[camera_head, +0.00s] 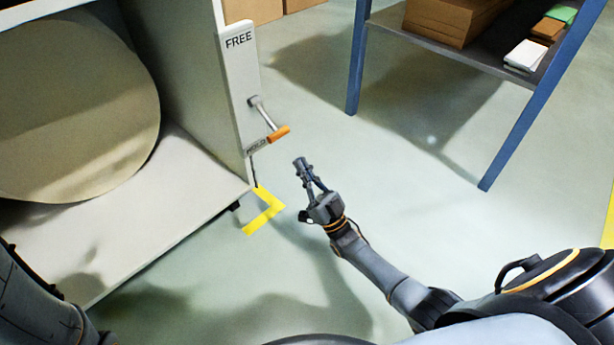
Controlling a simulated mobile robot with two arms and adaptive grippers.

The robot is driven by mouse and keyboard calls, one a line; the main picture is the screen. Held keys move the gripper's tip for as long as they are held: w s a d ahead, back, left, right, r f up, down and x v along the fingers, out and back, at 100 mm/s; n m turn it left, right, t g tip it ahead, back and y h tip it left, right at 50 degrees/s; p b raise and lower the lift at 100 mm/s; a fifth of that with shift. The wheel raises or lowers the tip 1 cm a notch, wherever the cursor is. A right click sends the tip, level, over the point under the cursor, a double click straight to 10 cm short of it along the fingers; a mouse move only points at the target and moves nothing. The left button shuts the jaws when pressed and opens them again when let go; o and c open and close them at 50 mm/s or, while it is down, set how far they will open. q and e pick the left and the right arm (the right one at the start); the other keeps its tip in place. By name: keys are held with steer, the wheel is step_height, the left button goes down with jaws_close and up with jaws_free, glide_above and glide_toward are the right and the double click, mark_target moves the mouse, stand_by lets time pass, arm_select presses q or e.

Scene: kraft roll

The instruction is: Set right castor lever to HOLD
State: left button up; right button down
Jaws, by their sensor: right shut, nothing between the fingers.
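The castor lever (264,114) is a grey arm with an orange grip (279,134) at its end. It sits on a pale upright plate (240,75) on the cabinet's front corner, marked FREE at the top and HOLD near the bottom. The lever slants down to the right, and its orange grip is close to the HOLD mark. My right gripper (301,165) is shut and empty. It is below and slightly right of the orange grip and appears apart from it. My left gripper is not in view; only part of my left arm shows at the lower left.
A cabinet (160,215) with a large kraft roll (75,115) inside stands at the left. A yellow corner mark (265,215) lies on the floor by its corner. A blue-legged shelf (357,60) with boxes stands at the upper right. The floor between is clear.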

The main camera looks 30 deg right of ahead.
steer(key=shift+s+d+f, duration=0.1)
steer(key=shift+s+f, duration=0.05)
steer(key=shift+f, duration=0.55)
steer(key=shift+s+d+f, duration=0.1)
steer(key=shift+s+f, duration=0.05)
steer(key=shift+f, duration=0.5)
